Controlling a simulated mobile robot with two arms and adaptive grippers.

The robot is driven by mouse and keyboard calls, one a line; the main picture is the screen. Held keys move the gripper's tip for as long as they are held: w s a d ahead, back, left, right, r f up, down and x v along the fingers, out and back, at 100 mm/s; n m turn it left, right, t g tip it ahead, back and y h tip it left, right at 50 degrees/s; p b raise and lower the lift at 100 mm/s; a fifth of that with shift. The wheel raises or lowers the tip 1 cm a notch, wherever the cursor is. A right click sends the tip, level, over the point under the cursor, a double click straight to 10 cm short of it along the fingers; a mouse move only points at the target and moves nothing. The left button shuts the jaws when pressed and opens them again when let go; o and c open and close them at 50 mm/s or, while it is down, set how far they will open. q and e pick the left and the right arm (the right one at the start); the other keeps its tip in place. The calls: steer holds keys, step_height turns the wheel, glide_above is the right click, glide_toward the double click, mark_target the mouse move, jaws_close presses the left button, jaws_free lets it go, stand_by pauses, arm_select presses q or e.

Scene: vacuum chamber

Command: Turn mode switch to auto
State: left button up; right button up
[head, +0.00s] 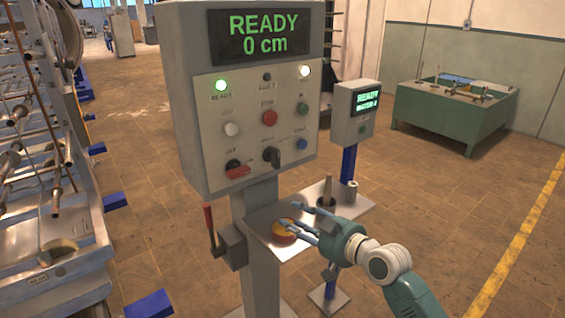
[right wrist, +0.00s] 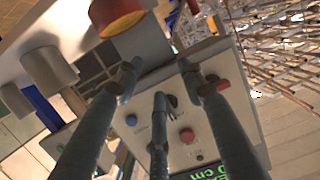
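The control box (head: 250,95) carries a panel with two rotary switches at its bottom. One is a black knob (head: 271,156), the other a red-handled switch (head: 237,170); their labels are too small to read, so I cannot tell which is the mode switch. My right gripper (head: 291,213) is open and empty, below and in front of the panel, over the shelf. In the right wrist view the panel appears upside down beyond the spread fingers (right wrist: 158,75), with the red-handled switch (right wrist: 219,85) near one fingertip. The left gripper is out of view.
A red and yellow button (head: 284,232) sits on the metal shelf just under my right fingers. A smaller box (head: 355,112) on a blue post stands behind. A red-handled lever (head: 210,222) is on the column's left. A green workbench (head: 450,115) is far right.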

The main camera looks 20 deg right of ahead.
mark_target(274, 157)
steer(key=w+d+r+t, duration=0.1)
steer(key=w+d+r, duration=0.1)
steer(key=r, duration=0.3)
steer(key=w+d+r+t, duration=0.2)
steer(key=r, duration=0.3)
steer(key=p+x, duration=0.1)
steer(key=x, duration=0.9)
steer(key=shift+w+a+p, duration=0.25)
steer(key=shift+a+p, duration=0.15)
steer(key=shift+a, duration=0.05)
steer(key=shift+f, duration=0.1)
jaws_close()
